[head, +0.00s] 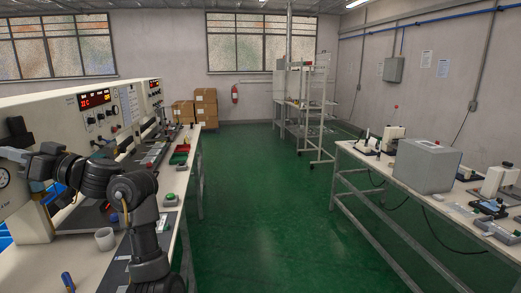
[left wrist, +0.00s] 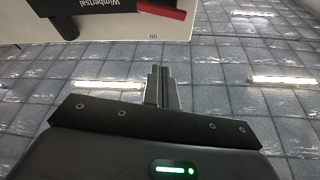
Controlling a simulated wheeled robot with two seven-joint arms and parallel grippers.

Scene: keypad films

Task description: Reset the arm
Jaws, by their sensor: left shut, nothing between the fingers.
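My left gripper (left wrist: 162,88) shows in the left wrist view with its two fingers together and nothing between them. Behind it is the ceiling, so the wrist camera looks upward. A light panel edge with printed lettering (left wrist: 110,22) is close by at the top left of that view, apart from the fingers. In the head view my left arm (head: 135,188) rises from the bottom and bends left over the left bench, close to the instrument panels. Its fingers cannot be made out there. My right gripper is in neither view.
The left bench carries instrument panels with red displays (head: 95,98), a small pale cup (head: 105,239), a green button (head: 170,197) and a blue tool (head: 67,282). A right bench holds a grey box (head: 427,165). The green floor (head: 262,215) between them is clear.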

